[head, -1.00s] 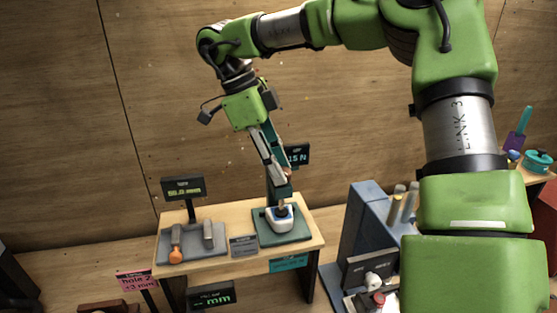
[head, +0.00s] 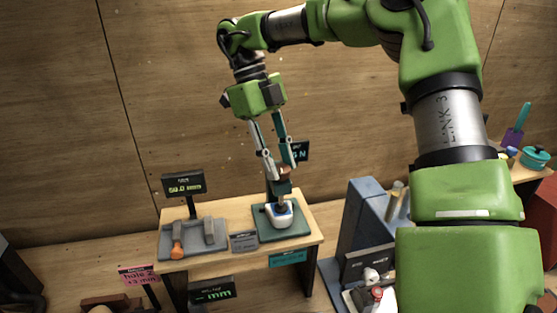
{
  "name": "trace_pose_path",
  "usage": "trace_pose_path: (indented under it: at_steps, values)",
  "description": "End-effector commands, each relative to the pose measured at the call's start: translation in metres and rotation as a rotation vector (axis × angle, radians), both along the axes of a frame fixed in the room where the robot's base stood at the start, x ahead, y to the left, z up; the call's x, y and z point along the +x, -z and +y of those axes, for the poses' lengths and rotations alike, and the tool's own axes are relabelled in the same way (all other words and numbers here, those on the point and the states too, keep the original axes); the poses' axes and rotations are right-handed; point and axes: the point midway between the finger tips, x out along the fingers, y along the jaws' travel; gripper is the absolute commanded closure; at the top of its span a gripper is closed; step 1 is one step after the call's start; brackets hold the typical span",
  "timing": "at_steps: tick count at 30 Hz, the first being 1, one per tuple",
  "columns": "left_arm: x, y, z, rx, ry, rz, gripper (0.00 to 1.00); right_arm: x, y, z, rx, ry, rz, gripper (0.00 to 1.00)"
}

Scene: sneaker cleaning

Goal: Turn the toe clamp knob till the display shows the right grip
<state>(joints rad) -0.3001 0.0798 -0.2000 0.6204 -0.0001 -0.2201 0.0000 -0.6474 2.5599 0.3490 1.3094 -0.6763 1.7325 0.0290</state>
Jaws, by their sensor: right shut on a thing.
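The toe clamp stands on a green base plate (head: 302,232) on the small wooden table. A white and blue sneaker toe (head: 280,219) sits under its pressing tip. The brown clamp knob (head: 285,173) is at the top of the clamp. My right gripper (head: 281,166) comes down from above, its two fingers on either side of the knob and shut on it. The clamp's dark display (head: 301,151) is behind the fingers. Its number is mostly hidden, and only an N reads clearly. My left gripper is not in view.
A second display (head: 184,185) reads about 50.0 mm above a grey fixture with an orange knob (head: 177,250). A lower display (head: 212,291) shows mm. A blue-grey station (head: 360,220) stands right of the table, near my right arm.

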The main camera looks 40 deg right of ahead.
Motion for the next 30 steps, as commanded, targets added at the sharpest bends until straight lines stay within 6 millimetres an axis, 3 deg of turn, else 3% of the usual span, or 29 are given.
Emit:
trace_pose_path:
  at_steps: [10, 11, 12, 13, 30]
  values:
    - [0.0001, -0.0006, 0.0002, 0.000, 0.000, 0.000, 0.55, 0.0022, -0.0032, -0.0007, -0.003, 0.003, -0.010, 0.93]
    - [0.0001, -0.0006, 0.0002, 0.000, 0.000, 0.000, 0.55, 0.0022, -0.0033, -0.0007, -0.003, 0.003, -0.010, 0.69]
    - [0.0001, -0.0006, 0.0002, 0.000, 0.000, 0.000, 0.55, 0.0022, -0.0032, -0.0007, -0.003, 0.003, -0.010, 0.59]
    - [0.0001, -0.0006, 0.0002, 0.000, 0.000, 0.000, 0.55, 0.0021, -0.0031, -0.0007, -0.003, 0.002, -0.009, 0.55]
    - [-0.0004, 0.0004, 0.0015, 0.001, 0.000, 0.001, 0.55, 0.0004, -0.0004, 0.0000, -0.001, -0.023, -0.002, 0.55]
